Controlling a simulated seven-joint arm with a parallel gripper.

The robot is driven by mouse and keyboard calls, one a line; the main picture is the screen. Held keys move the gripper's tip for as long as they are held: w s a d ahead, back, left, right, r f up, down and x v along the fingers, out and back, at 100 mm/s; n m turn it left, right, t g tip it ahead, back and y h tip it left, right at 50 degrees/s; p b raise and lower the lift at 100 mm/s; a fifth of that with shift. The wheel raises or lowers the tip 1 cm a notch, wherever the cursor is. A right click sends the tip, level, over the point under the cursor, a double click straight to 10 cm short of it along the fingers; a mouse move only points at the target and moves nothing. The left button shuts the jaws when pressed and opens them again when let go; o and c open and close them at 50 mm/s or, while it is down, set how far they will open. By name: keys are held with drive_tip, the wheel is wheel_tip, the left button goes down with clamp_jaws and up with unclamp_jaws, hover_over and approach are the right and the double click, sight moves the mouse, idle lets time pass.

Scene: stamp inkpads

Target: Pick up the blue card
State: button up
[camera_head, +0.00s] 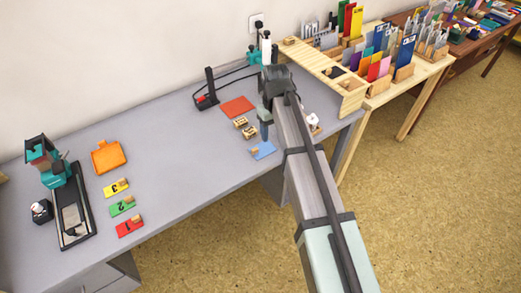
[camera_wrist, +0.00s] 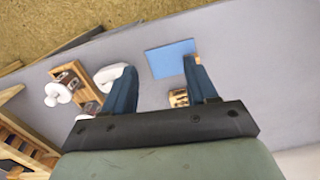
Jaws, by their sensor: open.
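The blue card (camera_head: 265,151) lies flat on the grey desk near its front edge. In the wrist view the card (camera_wrist: 168,59) shows between the fingertips, mostly nearer the right finger, whose tip overlaps its right part. My gripper (camera_head: 265,134) is above the desk, just behind the card in the head view. In the wrist view my gripper (camera_wrist: 160,66) has its two fingers wide apart, with nothing held between them. I cannot tell how high the fingertips are above the card.
Small wooden stamps (camera_head: 240,122) and a red card (camera_head: 238,107) lie behind the blue card. A white-topped item (camera_head: 313,122) stands to the right. Numbered coloured cards (camera_head: 122,206) lie far left. A wooden rack (camera_head: 345,80) stands right.

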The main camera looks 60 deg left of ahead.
wheel_tip(320, 180, up, 5)
drive_tip(key=n, duration=0.1)
hover_over(255, 149)
drive_tip(key=shift+f, duration=6.8)
drive_tip(key=shift+c, duration=0.3)
drive_tip(key=c, duration=0.9)
drive_tip(key=shift+o, duration=0.2)
drive_tip(key=shift+r, duration=0.15)
